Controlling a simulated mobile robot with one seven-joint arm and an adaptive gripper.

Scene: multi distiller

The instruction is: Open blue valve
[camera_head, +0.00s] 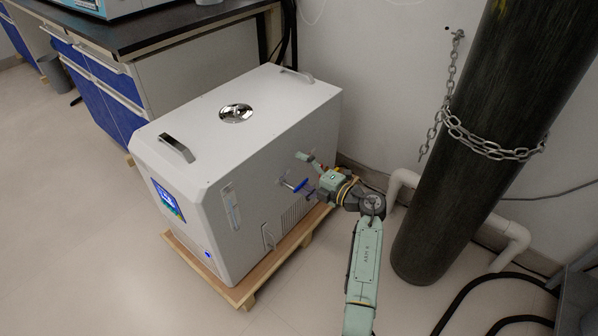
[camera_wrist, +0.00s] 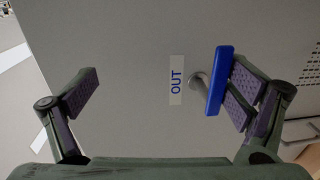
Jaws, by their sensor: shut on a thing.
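The blue valve (camera_head: 296,186) is a flat blue bar handle on a short grey stem, on the side of the white machine. In the wrist view the blue valve (camera_wrist: 216,80) stands upright to the right of a white "OUT" label (camera_wrist: 177,80). My gripper (camera_head: 309,177) reaches the machine's side from the right; in the wrist view its fingers (camera_wrist: 160,92) straddle the label. My gripper is shut on the handle. The handle lies against the right finger's pad, and a wide gap shows between it and the left finger.
The white machine (camera_head: 225,120) stands on a wooden pallet (camera_head: 262,268). A dark gas cylinder (camera_head: 480,130) with a chain (camera_head: 490,148) stands to the right of my arm, with white pipes (camera_head: 400,180) behind. A blue-fronted bench (camera_head: 105,90) is at the left. Floor at the lower left is clear.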

